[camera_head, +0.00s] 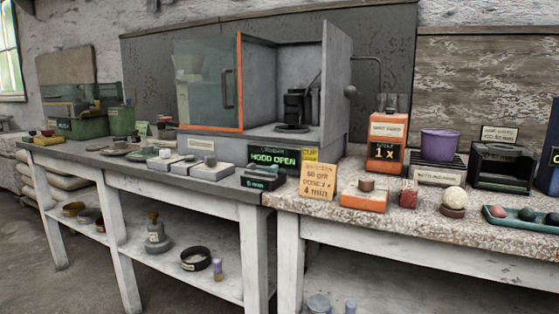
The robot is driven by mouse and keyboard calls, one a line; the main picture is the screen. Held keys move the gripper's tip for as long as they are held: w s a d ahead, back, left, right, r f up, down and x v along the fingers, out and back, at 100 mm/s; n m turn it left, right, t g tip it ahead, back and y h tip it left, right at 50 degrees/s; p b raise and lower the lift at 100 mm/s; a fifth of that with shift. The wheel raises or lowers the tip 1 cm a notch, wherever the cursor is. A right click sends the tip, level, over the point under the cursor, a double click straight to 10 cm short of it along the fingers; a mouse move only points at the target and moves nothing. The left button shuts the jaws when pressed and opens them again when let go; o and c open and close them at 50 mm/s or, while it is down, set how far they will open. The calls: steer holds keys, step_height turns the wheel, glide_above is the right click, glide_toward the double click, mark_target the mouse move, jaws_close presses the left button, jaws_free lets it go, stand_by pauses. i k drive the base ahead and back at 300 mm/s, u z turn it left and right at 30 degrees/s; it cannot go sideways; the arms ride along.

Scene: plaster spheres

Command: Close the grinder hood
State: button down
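The grinder hood is a grey box (338,75) with a clear pane (208,85) edged in orange at its left. A dark handle (228,90) sits near the pane's right edge. The pane stands to the left and leaves the right part of the box front uncovered. Inside is a dark grinder (294,106) on a round base. A green-lit display (273,158) below reads "HOOD OPEN". A lever with a round knob (350,90) is at the box's right. My gripper is not in view.
Small dishes and pale blocks (212,171) line the bench front below the pane. An orange sign (318,181) stands in front of the display. To the right are an orange box (387,130), a purple pot (440,144) and a green tray (520,225). Floor in front is partly clear.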

mark_target(225, 42)
steer(key=k, duration=0.6)
steer(key=u, duration=0.65)
steer(key=i, duration=1.05)
steer(key=z, duration=0.1)
